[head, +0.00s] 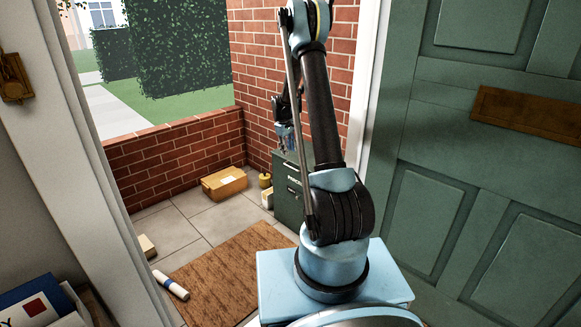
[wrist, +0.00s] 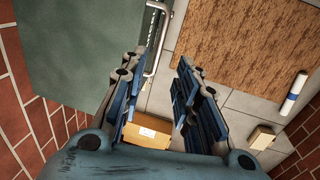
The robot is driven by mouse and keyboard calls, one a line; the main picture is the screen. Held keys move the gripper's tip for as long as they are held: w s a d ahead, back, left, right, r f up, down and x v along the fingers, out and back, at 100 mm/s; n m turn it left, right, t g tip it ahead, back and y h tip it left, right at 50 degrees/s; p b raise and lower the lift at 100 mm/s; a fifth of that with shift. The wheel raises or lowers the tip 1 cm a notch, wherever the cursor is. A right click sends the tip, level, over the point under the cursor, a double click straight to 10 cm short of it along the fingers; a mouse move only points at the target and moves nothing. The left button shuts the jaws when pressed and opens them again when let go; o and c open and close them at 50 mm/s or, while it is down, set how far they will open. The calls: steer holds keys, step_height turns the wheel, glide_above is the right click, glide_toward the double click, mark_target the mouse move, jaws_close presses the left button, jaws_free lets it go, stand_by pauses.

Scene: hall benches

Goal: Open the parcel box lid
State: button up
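The parcel box (head: 289,193) is a dark green box by the brick wall, partly hidden behind my arm in the head view. In the wrist view its flat green lid (wrist: 75,45) fills the upper left and looks shut. A silver bar handle (wrist: 161,40) runs along the lid's right edge. My gripper (wrist: 163,68) is open and empty, with its fingers spread. The handle's lower end shows between the fingertips in the picture; I cannot tell how far apart they are in depth. In the head view my gripper (head: 284,138) is over the box, small and partly hidden.
A doormat (head: 226,277), a white-and-blue roll (head: 171,285) and a small carton (head: 147,246) lie nearer. The green door (head: 425,200) stands open at right.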

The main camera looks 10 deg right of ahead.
mark_target(291, 163)
steer(key=f, duration=0.3)
steer(key=d+f, duration=0.1)
steer(key=f, duration=0.2)
steer(key=w+f, duration=0.1)
steer(key=f, duration=0.2)
steer(key=shift+d+f, duration=0.25)
steer(key=shift+f, duration=0.15)
jaws_close()
